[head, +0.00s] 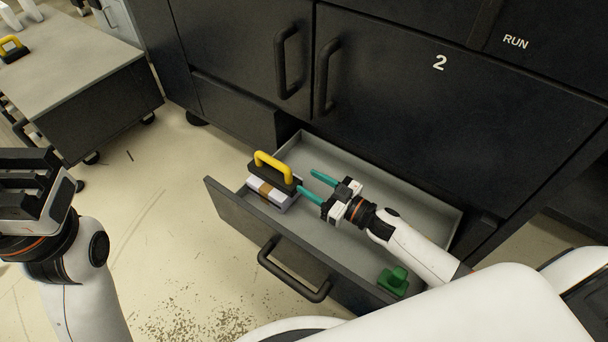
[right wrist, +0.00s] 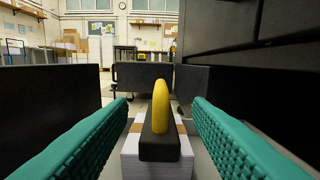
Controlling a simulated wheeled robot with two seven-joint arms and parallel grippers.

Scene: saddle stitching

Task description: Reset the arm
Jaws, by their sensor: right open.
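My right gripper (head: 317,187) is inside the open drawer (head: 340,238), with its teal fingers apart and nothing between them. Just left of its fingertips, a black block with a yellow handle (head: 273,167) sits on a white stack with a brown band (head: 270,192) at the drawer's left end. In the right wrist view the yellow handle (right wrist: 160,105) stands straight ahead, beyond and between the open fingers. My left gripper (head: 30,190) is at the left edge of the head view, raised over the floor; its jaw state is unclear.
A green object (head: 394,280) lies at the drawer's front right corner. The black cabinet (head: 420,110) marked 2 and RUN rises behind the drawer. A grey-topped cart (head: 75,65) with another yellow-handled block (head: 12,48) stands at upper left. Floor between cart and drawer is clear.

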